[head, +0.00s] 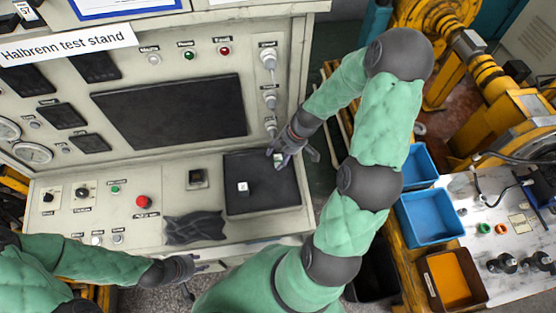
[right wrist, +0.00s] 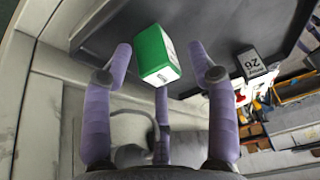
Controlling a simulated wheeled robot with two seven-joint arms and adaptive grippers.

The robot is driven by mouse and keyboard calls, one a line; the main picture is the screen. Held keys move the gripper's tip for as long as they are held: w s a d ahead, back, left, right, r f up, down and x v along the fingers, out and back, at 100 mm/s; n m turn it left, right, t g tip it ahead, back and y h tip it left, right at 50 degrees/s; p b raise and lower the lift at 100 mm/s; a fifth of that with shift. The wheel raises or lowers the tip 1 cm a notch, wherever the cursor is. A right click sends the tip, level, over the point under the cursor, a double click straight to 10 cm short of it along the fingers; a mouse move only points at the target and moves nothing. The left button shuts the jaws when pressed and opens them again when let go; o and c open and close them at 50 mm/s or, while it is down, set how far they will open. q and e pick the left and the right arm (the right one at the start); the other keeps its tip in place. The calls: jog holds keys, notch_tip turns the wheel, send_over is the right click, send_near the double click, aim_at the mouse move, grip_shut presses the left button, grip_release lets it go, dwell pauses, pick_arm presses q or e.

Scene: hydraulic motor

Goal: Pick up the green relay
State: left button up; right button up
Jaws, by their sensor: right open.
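The green relay (right wrist: 156,54) is a green block with a white labelled face. In the right wrist view it sits between the spread purple fingers of my right gripper (right wrist: 161,62), with visible gaps on both sides. In the head view my right gripper (head: 291,154) is at the back right of the black mat (head: 266,200), and its fingers mostly hide the relay, with a little green showing. My right gripper is open. My left gripper (head: 184,268) is near the console's front edge, far from the relay; its fingers are too small to judge.
A crumpled dark cloth (head: 194,228) lies left of the mat. The upright panel (head: 170,110) rises behind. Blue bins (head: 430,217) stand to the right.

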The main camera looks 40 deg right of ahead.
grip_shut()
jog(key=shift+r, duration=0.15)
